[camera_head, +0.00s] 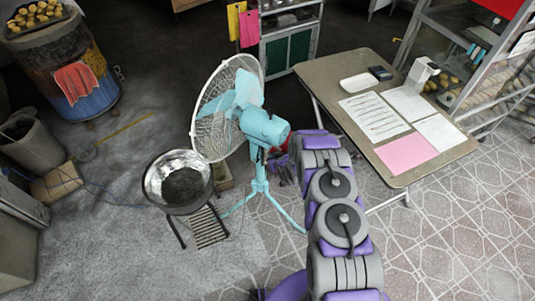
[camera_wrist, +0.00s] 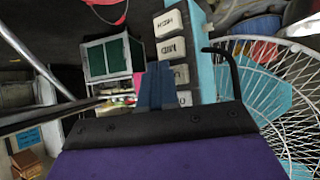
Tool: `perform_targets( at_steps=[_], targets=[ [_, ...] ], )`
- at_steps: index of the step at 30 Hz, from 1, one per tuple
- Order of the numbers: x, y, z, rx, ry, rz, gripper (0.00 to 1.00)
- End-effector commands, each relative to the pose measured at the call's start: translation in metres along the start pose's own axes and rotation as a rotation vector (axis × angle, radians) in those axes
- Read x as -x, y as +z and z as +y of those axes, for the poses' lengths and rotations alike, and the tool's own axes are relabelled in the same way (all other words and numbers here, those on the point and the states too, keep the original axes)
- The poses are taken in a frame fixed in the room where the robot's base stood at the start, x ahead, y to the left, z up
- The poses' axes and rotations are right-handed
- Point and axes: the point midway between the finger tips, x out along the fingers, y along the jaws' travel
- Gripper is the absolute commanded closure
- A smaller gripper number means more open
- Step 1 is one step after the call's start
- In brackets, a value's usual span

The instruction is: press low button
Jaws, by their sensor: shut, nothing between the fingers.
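The turquoise pedestal fan (camera_head: 262,127) stands left of my arm in the head view, its wire guard facing left. The wrist view shows its control panel with a column of white buttons: the high button (camera_wrist: 167,22), the mid button (camera_wrist: 172,48), a third button (camera_wrist: 180,75) with its label hard to read, and a fourth button (camera_wrist: 185,98) below. The third is probably the low button. My gripper (camera_wrist: 155,72) is shut and empty, its dark blue fingers just left of the lower buttons. I cannot tell whether it touches any. The head view hides the fingertips.
The fan's wire guard (camera_wrist: 290,85) fills the right of the wrist view. A metal bowl on a stand (camera_head: 180,180) is left of the fan. A table with papers (camera_head: 405,155) stands to the right. Tiled floor lies open at lower right.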

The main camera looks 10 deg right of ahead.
Motion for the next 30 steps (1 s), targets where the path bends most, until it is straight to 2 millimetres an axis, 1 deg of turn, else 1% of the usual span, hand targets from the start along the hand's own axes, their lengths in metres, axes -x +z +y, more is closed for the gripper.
perform_targets(
  at_steps=[30],
  targets=[
    [-0.0052,-0.004,-0.0038,0.0,0.0,0.001,1.0]
  ],
)
